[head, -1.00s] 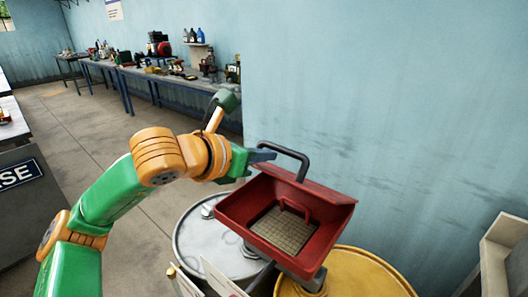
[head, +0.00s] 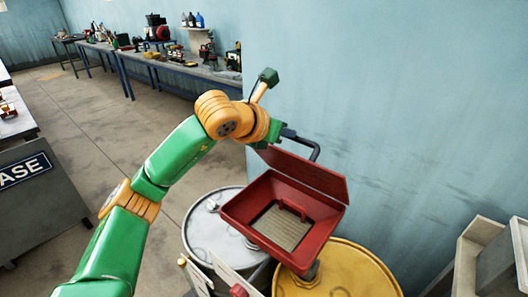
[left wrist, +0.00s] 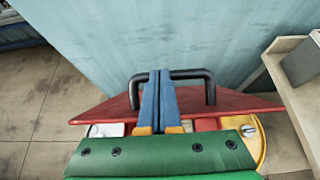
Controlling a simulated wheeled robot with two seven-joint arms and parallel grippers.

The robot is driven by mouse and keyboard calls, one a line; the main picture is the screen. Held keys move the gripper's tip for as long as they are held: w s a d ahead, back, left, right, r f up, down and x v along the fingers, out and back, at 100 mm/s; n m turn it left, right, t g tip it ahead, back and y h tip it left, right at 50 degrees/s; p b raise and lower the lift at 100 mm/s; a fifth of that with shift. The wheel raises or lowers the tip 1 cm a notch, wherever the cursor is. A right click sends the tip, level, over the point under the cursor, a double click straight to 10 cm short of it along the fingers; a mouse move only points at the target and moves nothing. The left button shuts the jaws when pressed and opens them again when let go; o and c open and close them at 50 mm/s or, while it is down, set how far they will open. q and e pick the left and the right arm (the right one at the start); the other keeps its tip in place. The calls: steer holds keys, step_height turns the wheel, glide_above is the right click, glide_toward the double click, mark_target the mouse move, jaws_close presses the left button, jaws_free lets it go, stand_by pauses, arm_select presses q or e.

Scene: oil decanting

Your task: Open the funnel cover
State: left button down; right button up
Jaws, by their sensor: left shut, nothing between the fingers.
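The red funnel (head: 236,207) has an open, square mouth with a mesh floor and a small inner bar. Its red cover (head: 312,176) stands raised at the rear edge, with a black handle (head: 317,148) on its far side. My left gripper (head: 284,132) is at the left end of the handle. In the left wrist view, its blue fingers (left wrist: 160,74) are pressed together with nothing between them and overlap the left part of the handle (left wrist: 190,74). Whether they touch it is unclear. The cover (left wrist: 235,103) spans behind them. My right gripper is out of view.
A pale drum (head: 203,226) stands left of the funnel and a yellow drum (head: 350,270) below it. A blue wall (head: 400,100) is close behind. Grey-beige boxes (head: 490,255) stand at right. A workbench (head: 190,68) lies farther back.

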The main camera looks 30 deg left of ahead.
arm_select(q)
steer(key=w+d+r+p, duration=0.1)
steer(key=w+p, duration=0.4)
steer(key=w, duration=0.5)
steer(key=shift+w+d+r, duration=0.25)
steer(key=shift+r, duration=0.35)
steer(key=shift+w, duration=0.1)
stand_by(1.0)
